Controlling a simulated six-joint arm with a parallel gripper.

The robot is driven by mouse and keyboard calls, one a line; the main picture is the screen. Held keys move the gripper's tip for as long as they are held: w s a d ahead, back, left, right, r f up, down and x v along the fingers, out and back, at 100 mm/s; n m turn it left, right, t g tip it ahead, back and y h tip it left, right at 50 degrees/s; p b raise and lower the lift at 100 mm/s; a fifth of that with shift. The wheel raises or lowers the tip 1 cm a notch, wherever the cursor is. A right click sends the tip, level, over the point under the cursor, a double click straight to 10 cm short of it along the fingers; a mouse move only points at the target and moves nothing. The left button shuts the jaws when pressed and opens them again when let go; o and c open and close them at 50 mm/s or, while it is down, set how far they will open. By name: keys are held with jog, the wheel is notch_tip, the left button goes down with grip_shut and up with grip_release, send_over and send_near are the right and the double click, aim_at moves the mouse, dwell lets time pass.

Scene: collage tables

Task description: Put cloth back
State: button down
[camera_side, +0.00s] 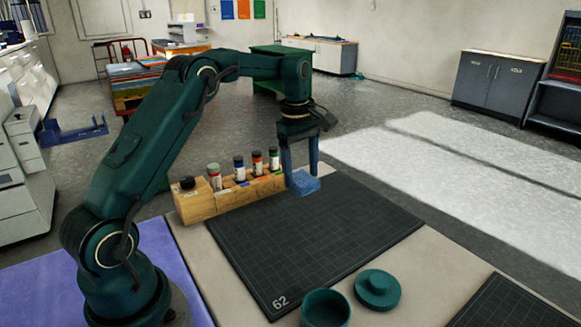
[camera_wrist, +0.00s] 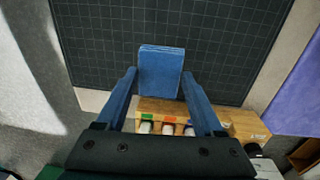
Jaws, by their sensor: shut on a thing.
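The blue folded cloth (camera_side: 304,184) is between the fingers of my gripper (camera_side: 302,174), at the far corner of the dark grid mat (camera_side: 310,240). In the wrist view the cloth (camera_wrist: 160,72) is a flat, layered blue block between the tips of my gripper (camera_wrist: 160,75), which is shut on it. The mat (camera_wrist: 100,40) lies behind the cloth there. I cannot tell whether the cloth touches the mat or hangs just above it.
A wooden rack (camera_side: 197,204) with several capped bottles stands just left of my gripper; it also shows in the wrist view (camera_wrist: 232,119). A green open pot (camera_side: 326,310) and its knobbed lid (camera_side: 378,288) sit in front. The mat's middle is clear.

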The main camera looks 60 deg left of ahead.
jog(key=w+d+f, duration=0.1)
jog(key=w+d, duration=0.1)
jog(key=w+d+f, duration=0.1)
jog(key=d+f, duration=0.1)
jog(key=shift+w+d+f, duration=0.3)
jog(key=shift+w, duration=0.05)
jog(key=shift+f, duration=1.95)
grip_release()
jog(key=shift+f, duration=0.1)
